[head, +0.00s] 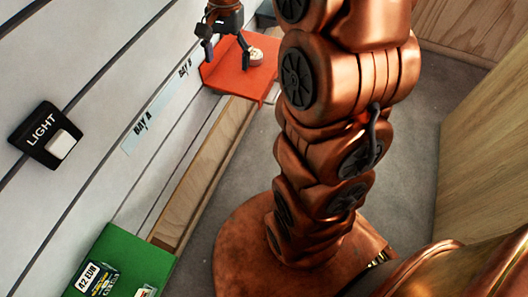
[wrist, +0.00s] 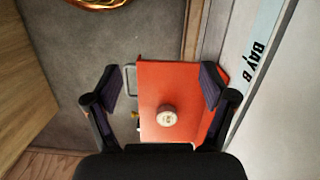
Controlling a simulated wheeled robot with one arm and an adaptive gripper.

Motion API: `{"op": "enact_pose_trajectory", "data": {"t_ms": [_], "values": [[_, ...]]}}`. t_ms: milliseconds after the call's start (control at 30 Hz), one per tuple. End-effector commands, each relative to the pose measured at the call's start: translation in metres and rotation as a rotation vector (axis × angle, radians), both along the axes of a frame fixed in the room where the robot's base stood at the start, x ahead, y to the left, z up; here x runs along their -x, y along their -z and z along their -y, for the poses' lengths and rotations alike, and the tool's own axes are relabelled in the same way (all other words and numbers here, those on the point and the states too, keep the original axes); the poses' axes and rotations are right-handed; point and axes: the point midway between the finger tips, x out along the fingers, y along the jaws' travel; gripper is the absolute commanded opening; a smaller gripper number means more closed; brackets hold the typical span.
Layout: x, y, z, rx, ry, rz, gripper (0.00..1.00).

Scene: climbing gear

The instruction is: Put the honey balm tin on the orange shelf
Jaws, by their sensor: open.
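A small round tin with a pale lid, which looks like the honey balm tin (head: 255,56), sits on the orange shelf (head: 225,74). In the wrist view the tin (wrist: 166,115) stands upright on the bare orange surface (wrist: 165,78), with its lid print too small to read. My gripper (head: 226,52) is above the shelf. In the wrist view its two fingers (wrist: 161,83) are spread wide apart, with the tin in the space between them, nearer the palm, and touching neither finger. Nothing is held.
A green shelf (head: 139,257) with a price-tagged dark item (head: 97,280) is at the lower left. A LIGHT switch (head: 45,135) and the BAY A and BAY B labels are on the slatted white wall. A wire loop (wrist: 130,80) sits by the orange shelf's edge. Grey floor lies below.

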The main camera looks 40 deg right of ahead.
Motion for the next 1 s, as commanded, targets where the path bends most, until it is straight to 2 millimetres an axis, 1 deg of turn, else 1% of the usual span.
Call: {"op": "enact_pose_trajectory", "data": {"t_ms": [33, 100, 267, 300, 367, 400, 467, 500, 633, 700, 800, 900, 1000], "values": [[0.015, -0.002, -0.011, 0.000, -0.064, -0.001, 0.83], [0.037, -0.001, -0.025, 0.000, -0.159, -0.004, 0.83], [0.088, 0.002, -0.049, -0.001, -0.367, -0.016, 0.83], [0.102, 0.004, -0.054, -0.003, -0.418, -0.021, 0.83], [0.121, 0.007, -0.060, -0.006, -0.493, -0.026, 0.83], [0.136, 0.009, -0.064, -0.008, -0.543, -0.032, 0.83], [0.155, 0.013, -0.069, -0.010, -0.616, -0.037, 0.83], [0.169, 0.016, -0.072, -0.013, -0.663, -0.043, 0.83], [0.207, 0.026, -0.077, -0.021, -0.799, -0.056, 0.83], [0.223, 0.029, -0.078, -0.024, -0.856, -0.058, 0.83], [0.239, 0.035, -0.079, -0.032, -0.911, -0.068, 0.83], [0.247, 0.038, -0.079, -0.035, -0.940, -0.070, 0.83], [0.249, 0.038, -0.079, -0.037, -0.949, -0.071, 0.83]]}}
